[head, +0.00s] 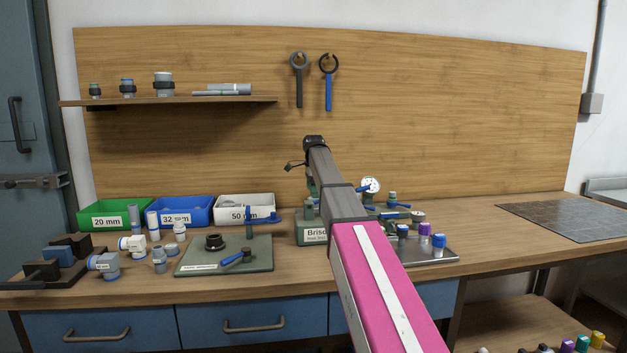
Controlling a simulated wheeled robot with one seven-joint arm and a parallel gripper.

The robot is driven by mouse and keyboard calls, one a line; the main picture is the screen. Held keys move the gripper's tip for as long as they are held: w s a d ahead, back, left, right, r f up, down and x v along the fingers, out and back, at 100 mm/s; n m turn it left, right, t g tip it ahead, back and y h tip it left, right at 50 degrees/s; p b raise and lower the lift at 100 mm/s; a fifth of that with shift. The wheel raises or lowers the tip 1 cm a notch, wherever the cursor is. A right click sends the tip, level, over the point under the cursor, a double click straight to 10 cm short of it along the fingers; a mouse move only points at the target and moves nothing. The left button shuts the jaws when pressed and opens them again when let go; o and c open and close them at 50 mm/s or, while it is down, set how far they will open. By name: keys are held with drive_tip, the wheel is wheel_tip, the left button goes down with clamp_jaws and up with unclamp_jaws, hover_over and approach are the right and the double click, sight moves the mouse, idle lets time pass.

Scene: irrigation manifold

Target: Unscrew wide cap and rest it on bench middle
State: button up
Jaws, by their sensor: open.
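I cannot tell for sure which piece is the wide cap. A wide black ringed fitting (214,242) sits on the green mat on the bench. The manifold (315,233), with a partly hidden label, stands at mid-bench behind my arm, and much of it is hidden. A white gauge (370,186) and a grey-green capped fitting (392,198) show to the right of my arm. My gripper (291,166) is small and dark at the arm's far end, above the manifold. It is open and I see nothing held in it.
Green (115,221), blue (180,217) and white (245,214) bins stand at the back left. Loose fittings (104,264) crowd the left. A metal tray (445,256) has blue and purple caps near it. The bench is clear right of it, before a dark tiled mat (570,220).

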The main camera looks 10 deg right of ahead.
drive_tip(key=shift+f, duration=2.25)
drive_tip(key=c, duration=1.1)
drive_tip(key=n, duration=0.3)
drive_tip(key=shift+d+n, duration=0.1)
drive_tip(key=shift+n, duration=0.2)
drive_tip(key=shift+d+n, duration=0.1)
drive_tip(key=shift+n, duration=0.4)
drive_tip(key=shift+w, duration=0.1)
drive_tip(key=shift+d+n, duration=0.1)
drive_tip(key=shift+n, duration=0.9)
drive_tip(key=shift+w+d+n, duration=0.15)
drive_tip(key=shift+n, duration=1.15)
